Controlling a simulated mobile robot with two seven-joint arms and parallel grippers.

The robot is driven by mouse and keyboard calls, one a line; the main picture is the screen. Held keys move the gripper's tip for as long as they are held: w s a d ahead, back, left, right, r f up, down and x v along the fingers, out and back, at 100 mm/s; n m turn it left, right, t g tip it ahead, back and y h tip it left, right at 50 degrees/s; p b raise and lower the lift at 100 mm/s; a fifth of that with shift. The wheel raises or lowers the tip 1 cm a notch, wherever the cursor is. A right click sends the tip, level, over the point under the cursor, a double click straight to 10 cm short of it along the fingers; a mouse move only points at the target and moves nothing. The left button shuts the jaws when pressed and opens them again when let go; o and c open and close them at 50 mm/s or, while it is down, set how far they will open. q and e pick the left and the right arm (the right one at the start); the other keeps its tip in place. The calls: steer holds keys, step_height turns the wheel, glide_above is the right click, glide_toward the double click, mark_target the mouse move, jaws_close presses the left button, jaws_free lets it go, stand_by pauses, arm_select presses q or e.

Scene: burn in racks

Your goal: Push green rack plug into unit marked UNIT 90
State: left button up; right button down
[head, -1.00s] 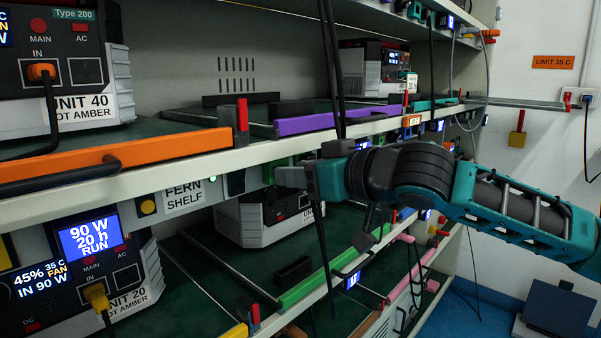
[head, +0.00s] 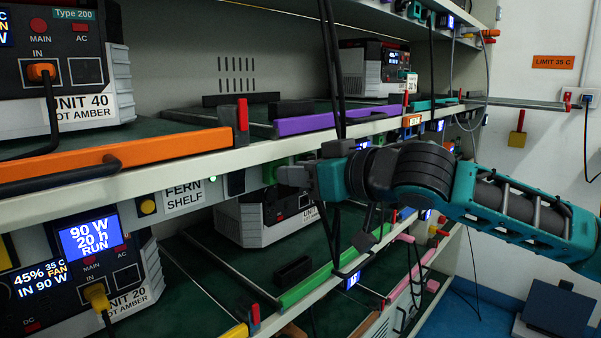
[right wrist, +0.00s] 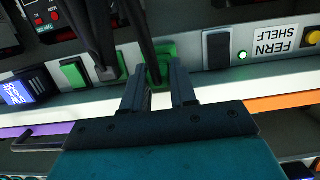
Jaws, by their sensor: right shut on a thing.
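My right gripper (head: 290,176) is at the front edge of the middle shelf, right of the FERN SHELF label. In the right wrist view its fingers (right wrist: 157,88) are closed around a green plug (right wrist: 158,72), with a black cable near it. Whether the plug is seated in the shelf edge or still in a socket there I cannot tell. A grey unit (head: 241,220) stands on the lower shelf behind the gripper. Its label is partly covered and its number cannot be read. No label reading UNIT 90 is legible. My left gripper is not in view.
UNIT 40 (head: 70,83) stands upper left and UNIT 20 (head: 128,277) lower left. A second green block (right wrist: 75,72) sits on the shelf edge. Black cables (head: 330,70) hang in front of the shelves.

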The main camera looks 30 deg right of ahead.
steer(key=shift+v, duration=0.85)
stand_by(1.0)
steer(key=shift+s+d+f+b, duration=0.15)
steer(key=shift+s+b, duration=0.15)
steer(key=shift+s, duration=0.2)
steer(key=shift+s+d+b, duration=0.2)
steer(key=shift+s+b, duration=0.1)
steer(key=shift+s, duration=0.15)
